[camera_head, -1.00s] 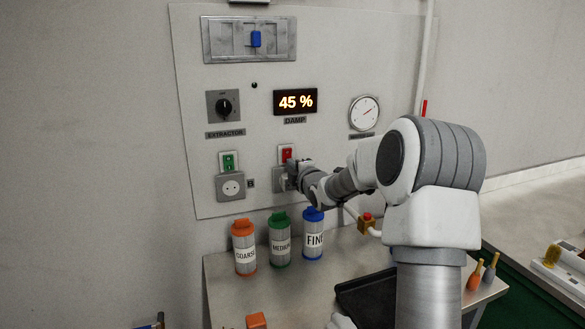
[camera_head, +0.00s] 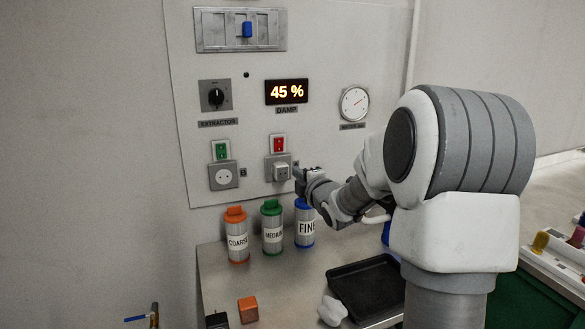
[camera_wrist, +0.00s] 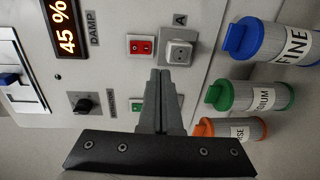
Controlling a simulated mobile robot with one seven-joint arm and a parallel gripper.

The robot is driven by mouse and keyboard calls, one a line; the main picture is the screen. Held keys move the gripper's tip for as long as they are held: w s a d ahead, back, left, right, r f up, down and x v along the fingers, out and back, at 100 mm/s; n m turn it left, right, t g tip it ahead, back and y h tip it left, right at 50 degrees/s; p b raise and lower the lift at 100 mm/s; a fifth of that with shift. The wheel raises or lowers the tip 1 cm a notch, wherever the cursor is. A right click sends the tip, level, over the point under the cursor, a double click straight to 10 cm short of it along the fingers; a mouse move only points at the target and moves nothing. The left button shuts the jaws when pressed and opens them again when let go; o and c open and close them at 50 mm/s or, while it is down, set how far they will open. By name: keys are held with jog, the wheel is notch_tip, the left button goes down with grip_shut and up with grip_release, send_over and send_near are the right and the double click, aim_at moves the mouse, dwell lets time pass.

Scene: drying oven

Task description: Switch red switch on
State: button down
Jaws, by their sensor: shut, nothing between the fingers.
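The red switch (camera_head: 278,144) is on the wall panel, above a socket with a plug in it (camera_head: 281,171). In the wrist view the red switch (camera_wrist: 141,46) is beside the plugged socket (camera_wrist: 178,52). My gripper (camera_head: 299,174) is shut and empty, just right of the plug in the head view. In the wrist view its joined fingertips (camera_wrist: 160,74) point toward the gap between switch and plug, and look apart from the switch. Whether the tips touch the plug cannot be told.
A green switch (camera_head: 221,151) sits above an empty socket (camera_head: 223,176) to the left. Orange, green and blue canisters, COARSE (camera_head: 237,240), MEDIUM (camera_head: 272,232) and FINE (camera_head: 304,228), stand below on the bench. A black tray (camera_head: 366,288) lies nearer. The display (camera_head: 287,92) reads 45 %.

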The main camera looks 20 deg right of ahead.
jog(key=shift+s+f, duration=0.1)
jog(key=shift+s, duration=0.7)
